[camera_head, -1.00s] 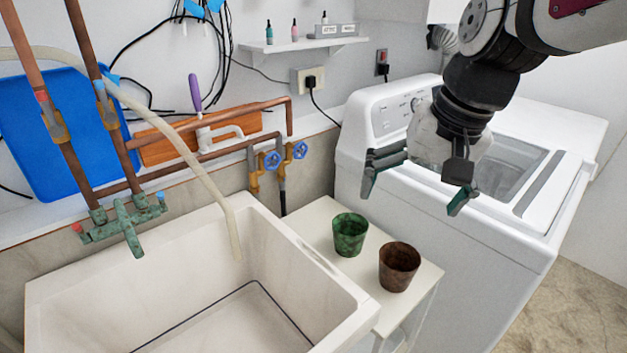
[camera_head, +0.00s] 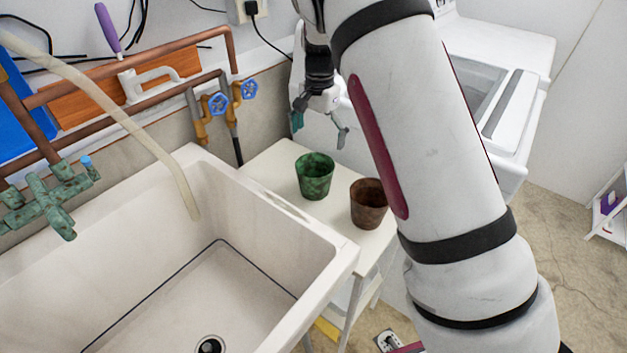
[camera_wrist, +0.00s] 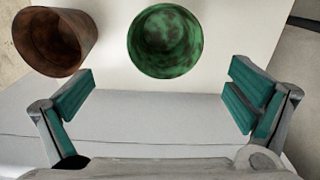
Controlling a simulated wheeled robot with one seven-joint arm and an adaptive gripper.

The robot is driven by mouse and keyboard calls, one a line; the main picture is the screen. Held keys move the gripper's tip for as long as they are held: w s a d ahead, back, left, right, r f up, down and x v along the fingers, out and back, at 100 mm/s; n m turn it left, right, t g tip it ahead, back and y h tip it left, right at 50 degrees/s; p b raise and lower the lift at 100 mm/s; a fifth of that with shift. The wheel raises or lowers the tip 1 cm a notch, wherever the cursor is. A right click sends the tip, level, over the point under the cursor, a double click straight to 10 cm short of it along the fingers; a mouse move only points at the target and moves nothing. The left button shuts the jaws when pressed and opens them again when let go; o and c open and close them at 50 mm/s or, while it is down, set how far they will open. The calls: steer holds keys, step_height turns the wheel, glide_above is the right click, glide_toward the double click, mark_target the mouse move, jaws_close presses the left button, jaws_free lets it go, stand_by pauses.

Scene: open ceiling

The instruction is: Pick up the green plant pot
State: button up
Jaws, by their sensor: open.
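The green plant pot (camera_head: 314,177) stands upright on a small white table (camera_head: 275,163), its open top up. In the wrist view the green pot (camera_wrist: 165,42) is near the top centre, beyond the fingertips. My gripper (camera_head: 318,127) is open and empty, behind and above the pot in the head view. In the wrist view my gripper (camera_wrist: 158,95) has its teal-padded fingers spread wide, with nothing between them and the pot apart from both.
A brown pot (camera_head: 367,204) stands close to the right of the green one; in the wrist view the brown pot (camera_wrist: 55,42) is at left. A white sink (camera_head: 330,262) adjoins the table. A washing machine (camera_head: 508,160) stands behind my arm.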

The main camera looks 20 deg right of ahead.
mark_target(317, 163)
steer(key=f, duration=0.9)
steer(key=shift+w+f, duration=0.15)
steer(key=shift+w, duration=0.1)
steer(key=shift+w+a+f, duration=0.1)
steer(key=shift+f, duration=1.3)
steer(key=shift+w+a+f, duration=0.1)
steer(key=shift+f, duration=1.25)
steer(key=shift+s, duration=0.1)
steer(key=c, duration=1)
